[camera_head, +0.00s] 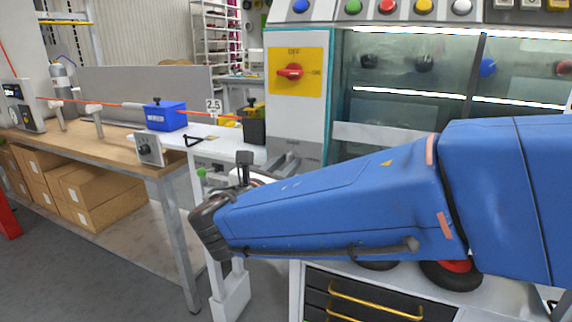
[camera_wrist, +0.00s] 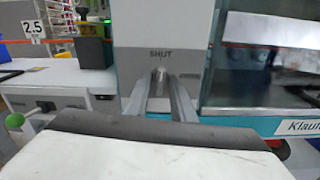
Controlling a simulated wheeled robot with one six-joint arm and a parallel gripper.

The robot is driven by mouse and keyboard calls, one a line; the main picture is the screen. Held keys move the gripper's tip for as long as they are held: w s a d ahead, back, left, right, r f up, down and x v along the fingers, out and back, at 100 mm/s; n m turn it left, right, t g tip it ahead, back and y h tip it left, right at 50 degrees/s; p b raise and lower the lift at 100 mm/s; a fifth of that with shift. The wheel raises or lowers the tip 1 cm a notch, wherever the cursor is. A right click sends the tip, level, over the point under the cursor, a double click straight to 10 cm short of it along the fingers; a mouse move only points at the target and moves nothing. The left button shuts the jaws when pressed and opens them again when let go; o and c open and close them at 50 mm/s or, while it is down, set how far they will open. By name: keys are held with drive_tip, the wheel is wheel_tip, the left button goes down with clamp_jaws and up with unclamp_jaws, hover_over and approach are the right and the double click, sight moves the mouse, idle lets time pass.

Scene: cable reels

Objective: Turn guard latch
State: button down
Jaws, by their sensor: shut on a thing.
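The guard latch (camera_wrist: 159,76) shows in the wrist view as a small grey metal piece on the white cabinet panel, just below the word SHUT. My gripper (camera_wrist: 161,92) has its two grey fingers on either side of it and is shut on it. In the head view my gripper (camera_head: 289,161) is at the cabinet's lower left front, beyond my wrist. The latch cannot be made out there. The guard's glass window (camera_head: 410,85) is right of the panel. The latch's exact angle is hard to tell.
A red rotary switch (camera_head: 290,71) on a yellow plate sits higher on the panel. Left is a bench (camera_head: 90,143) with a blue box (camera_head: 165,116), a dark box (camera_head: 252,125) and an orange cable. Cartons (camera_head: 85,195) lie below. A green knob (camera_wrist: 38,122) is at left in the wrist view.

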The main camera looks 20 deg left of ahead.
drive_tip(key=shift+f+n, duration=0.1)
drive_tip(key=shift+n, duration=0.5)
drive_tip(key=c, duration=1.8)
unclamp_jaws()
drive_tip(key=shift+c, duration=0.2)
drive_tip(key=s+a, duration=0.1)
drive_tip(key=s, duration=1.6)
drive_tip(key=shift+s+a, duration=0.2)
